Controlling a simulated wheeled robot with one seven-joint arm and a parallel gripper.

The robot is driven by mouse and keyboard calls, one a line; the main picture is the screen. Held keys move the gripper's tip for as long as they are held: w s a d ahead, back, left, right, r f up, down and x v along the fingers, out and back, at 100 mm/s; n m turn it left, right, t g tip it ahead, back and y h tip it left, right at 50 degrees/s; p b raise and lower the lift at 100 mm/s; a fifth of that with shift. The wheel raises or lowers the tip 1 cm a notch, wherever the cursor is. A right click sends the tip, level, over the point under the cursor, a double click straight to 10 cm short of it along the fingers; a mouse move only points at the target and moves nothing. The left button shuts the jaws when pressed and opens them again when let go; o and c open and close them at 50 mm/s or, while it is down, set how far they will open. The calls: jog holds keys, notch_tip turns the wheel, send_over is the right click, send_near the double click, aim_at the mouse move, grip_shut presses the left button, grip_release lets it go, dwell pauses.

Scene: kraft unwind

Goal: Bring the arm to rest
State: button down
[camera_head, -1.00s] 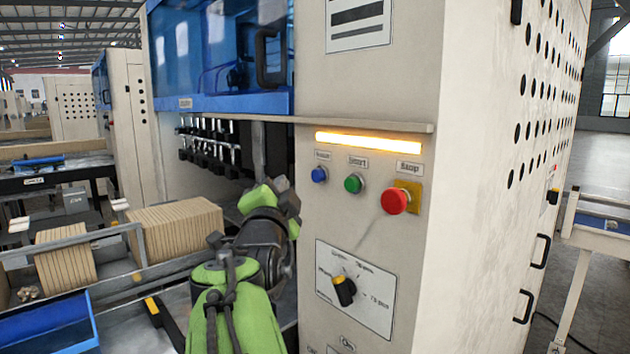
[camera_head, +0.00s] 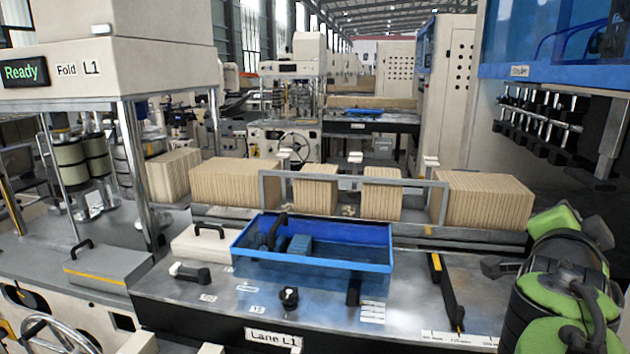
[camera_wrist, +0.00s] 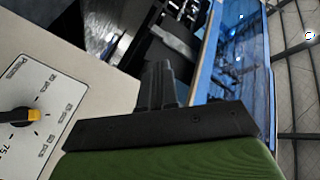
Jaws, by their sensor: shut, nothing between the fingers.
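My arm (camera_head: 570,275), green and black, is folded at the right edge of the head view, beside the machine with the blue cover. In the wrist view my gripper (camera_wrist: 162,85) shows as dark fingers close together, shut and empty, above a black mount and a green link. It points up past a cream panel, touching nothing that I can see. In the head view I cannot make out the fingertips.
A cream panel with a black and yellow selector knob (camera_wrist: 24,116) is near the wrist. A blue tray (camera_head: 315,268) stands on the metal worktop, with stacks of brown kraft pieces (camera_head: 485,200) behind it. A black and yellow tool (camera_head: 446,290) lies left of my arm.

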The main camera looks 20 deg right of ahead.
jog(key=w+a+f+n+y, duration=0.1)
jog(key=a+f+n+y, duration=0.5)
jog(key=a, duration=0.4)
jog(key=a+f+n+y, duration=0.45)
jog(key=a+f, duration=0.25)
jog(key=a, duration=0.3)
jog(key=s+a+f+n+g+y, duration=0.3)
jog(key=s+a+f+n, duration=0.6)
jog(key=a, duration=0.3)
jog(key=shift+s+f+n+y, duration=0.4)
jog(key=shift+f+n+y, duration=0.1)
jog(key=shift+n+y, duration=0.25)
